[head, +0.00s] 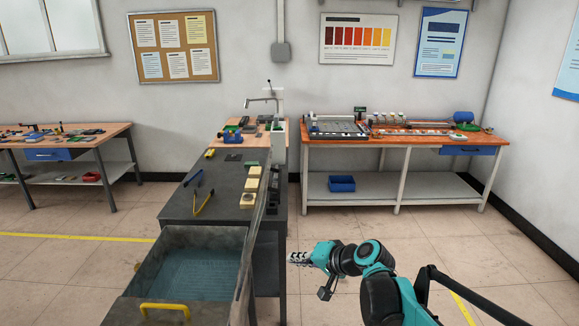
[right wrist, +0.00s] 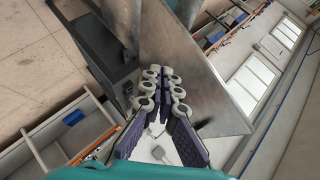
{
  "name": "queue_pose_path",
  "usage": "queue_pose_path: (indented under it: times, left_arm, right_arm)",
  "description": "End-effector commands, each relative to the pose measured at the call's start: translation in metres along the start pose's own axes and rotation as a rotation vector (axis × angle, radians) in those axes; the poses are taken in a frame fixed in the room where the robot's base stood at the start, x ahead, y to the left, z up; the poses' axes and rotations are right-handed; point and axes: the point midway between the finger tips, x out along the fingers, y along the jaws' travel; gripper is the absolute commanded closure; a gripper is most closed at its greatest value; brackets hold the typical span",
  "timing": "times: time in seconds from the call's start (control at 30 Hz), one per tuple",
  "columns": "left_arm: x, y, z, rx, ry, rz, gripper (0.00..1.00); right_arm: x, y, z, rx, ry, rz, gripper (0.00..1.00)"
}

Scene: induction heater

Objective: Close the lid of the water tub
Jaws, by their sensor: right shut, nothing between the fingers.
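The water tub (head: 150,262) is at the lower left of the head view, with bluish water inside and a yellow handle (head: 165,307) at its near side. Its grey metal lid (head: 262,215) stands open, nearly upright along the tub's right side, seen almost edge-on. In the right wrist view the lid (right wrist: 190,45) is a broad metal sheet ahead of the fingers. My right gripper (head: 292,258) is shut and empty, to the right of the lid on its outer side. Its fingertips (right wrist: 163,73) appear close to the sheet; I cannot tell whether they touch. My left gripper is not in view.
The dark workbench (head: 195,205) behind the tub holds tongs (head: 203,202) and several pale blocks (head: 252,185). An orange-topped bench (head: 400,140) stands at the back right and another table (head: 70,140) at the left.

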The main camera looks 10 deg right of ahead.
Motion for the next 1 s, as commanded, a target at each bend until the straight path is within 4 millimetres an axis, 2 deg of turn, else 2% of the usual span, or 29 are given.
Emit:
queue_pose_path:
  times: [0.03,0.2,0.3,0.4,0.5,0.67,0.83,1.0]
  left_arm:
    - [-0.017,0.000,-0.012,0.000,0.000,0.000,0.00]
    - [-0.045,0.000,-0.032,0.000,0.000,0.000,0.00]
    - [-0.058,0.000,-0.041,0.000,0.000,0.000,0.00]
    - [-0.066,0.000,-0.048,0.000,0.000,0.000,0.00]
    - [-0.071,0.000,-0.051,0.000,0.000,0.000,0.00]
    - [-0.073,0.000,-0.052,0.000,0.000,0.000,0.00]
    - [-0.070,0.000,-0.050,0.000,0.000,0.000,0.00]
    - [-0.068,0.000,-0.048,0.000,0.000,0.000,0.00]
  right_arm:
    - [0.003,-0.015,-0.036,0.062,0.019,-0.061,1.00]
    - [0.017,-0.031,-0.131,0.255,0.076,-0.284,1.00]
    - [0.018,-0.028,-0.175,0.345,0.108,-0.399,1.00]
    - [0.016,-0.021,-0.206,0.411,0.133,-0.490,1.00]
    - [0.014,-0.014,-0.225,0.452,0.149,-0.550,1.00]
    - [0.017,-0.010,-0.236,0.477,0.159,-0.589,1.00]
    - [0.036,-0.021,-0.241,0.477,0.157,-0.590,1.00]
    - [0.067,-0.039,-0.251,0.477,0.157,-0.589,1.00]
